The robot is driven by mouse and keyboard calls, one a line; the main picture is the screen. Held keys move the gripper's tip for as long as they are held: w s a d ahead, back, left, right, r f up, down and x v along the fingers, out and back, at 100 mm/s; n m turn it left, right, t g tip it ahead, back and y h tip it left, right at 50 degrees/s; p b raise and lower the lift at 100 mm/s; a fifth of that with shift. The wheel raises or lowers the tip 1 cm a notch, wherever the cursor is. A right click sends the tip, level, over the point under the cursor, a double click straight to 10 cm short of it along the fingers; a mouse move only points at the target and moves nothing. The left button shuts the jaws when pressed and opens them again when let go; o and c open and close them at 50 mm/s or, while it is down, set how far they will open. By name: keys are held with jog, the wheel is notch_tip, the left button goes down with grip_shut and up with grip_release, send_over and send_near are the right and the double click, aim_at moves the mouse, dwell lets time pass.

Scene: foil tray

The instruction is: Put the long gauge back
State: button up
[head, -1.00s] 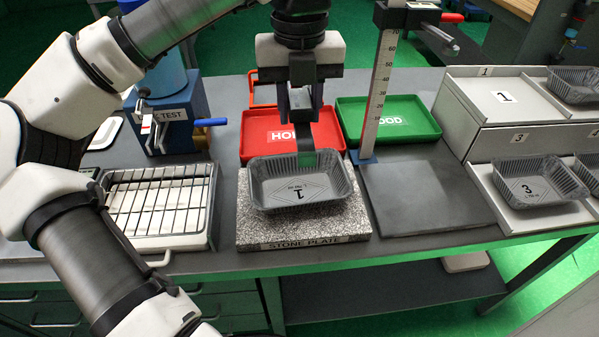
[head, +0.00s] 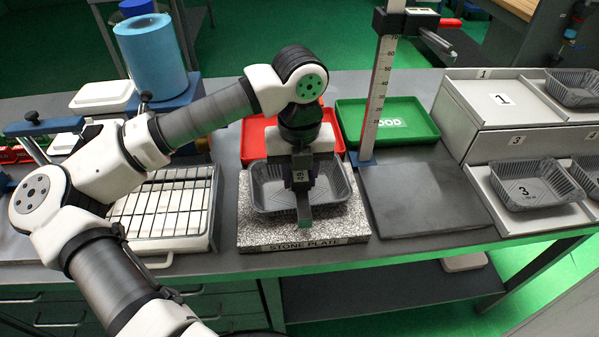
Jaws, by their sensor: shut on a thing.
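The long gauge (head: 304,210) shows as a narrow dark bar hanging below my gripper (head: 300,184), which is shut on it. My fingers and wrist hide its upper part. The bar overlaps the front wall of the foil tray (head: 258,190) in the picture; I cannot tell whether it touches the wall. The tray sits upright on the speckled stone plate (head: 255,235). My gripper is over the tray's middle and front, and hides its floor and the number there.
A height stand with a scale (head: 378,90) rises right of the tray, by a dark flat plate (head: 425,197). A red tray (head: 256,140) and a green tray (head: 405,121) lie behind. A wire rack (head: 165,208) is left. Foil trays (head: 537,190) stand on stepped shelves at right.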

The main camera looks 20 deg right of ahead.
jog(key=shift+f+b, duration=0.2)
jog(key=shift+b, duration=0.1)
jog(key=o, duration=1.1)
jog(key=shift+r, duration=0.1)
jog(key=shift+o, duration=0.2)
jog(key=shift+r+p, duration=0.15)
jog(key=shift+p, duration=0.6)
